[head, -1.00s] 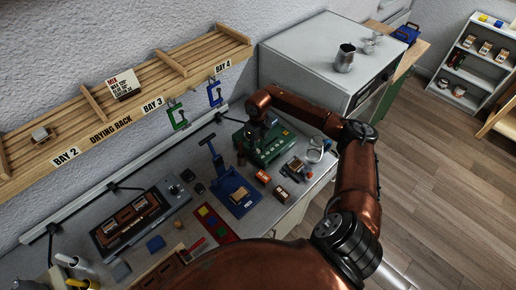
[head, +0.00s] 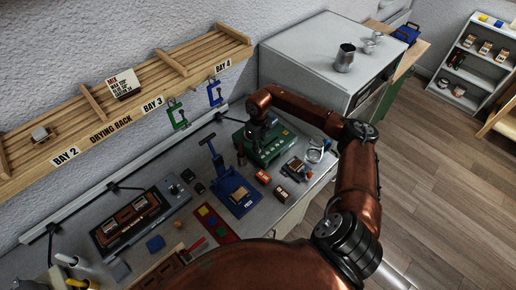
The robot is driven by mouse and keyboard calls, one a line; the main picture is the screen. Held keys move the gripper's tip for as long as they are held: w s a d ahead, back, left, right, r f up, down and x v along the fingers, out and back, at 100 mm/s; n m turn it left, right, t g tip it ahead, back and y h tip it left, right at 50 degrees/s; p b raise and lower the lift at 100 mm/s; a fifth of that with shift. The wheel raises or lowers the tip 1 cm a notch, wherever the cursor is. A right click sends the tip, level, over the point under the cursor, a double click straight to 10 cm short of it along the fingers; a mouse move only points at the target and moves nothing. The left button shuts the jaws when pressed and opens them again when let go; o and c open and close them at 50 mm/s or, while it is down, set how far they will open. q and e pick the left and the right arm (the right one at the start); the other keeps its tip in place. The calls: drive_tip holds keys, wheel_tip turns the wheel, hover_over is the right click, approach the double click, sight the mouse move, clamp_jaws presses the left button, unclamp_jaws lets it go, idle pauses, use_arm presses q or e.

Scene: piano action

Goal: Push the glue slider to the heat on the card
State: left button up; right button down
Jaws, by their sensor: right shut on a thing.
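A white card (head: 122,83) headed MIX, with several lines of small red and black text, leans on the drying rack; I cannot read its heat value. A green machine (head: 279,149) with a light panel sits at the back right of the bench. My right gripper (head: 256,139) points down onto the left part of this machine, shut on a small part there. That part looks to be the glue slider, but the fingers and wrist hide it and its scale. My left gripper is not in view.
A dark grey panel device (head: 132,219) and a coloured strip (head: 212,222) lie further left. The wooden drying rack (head: 120,122) runs above the bench.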

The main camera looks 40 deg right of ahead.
drive_tip(key=d+b, duration=0.1)
drive_tip(key=d, duration=0.2)
drive_tip(key=shift+w, duration=0.15)
drive_tip(key=shift+a, duration=0.15)
drive_tip(key=c, duration=2)
unclamp_jaws()
drive_tip(key=shift+o, duration=0.2)
drive_tip(key=shift+r, duration=0.1)
wheel_tip(320, 180, up, 12)
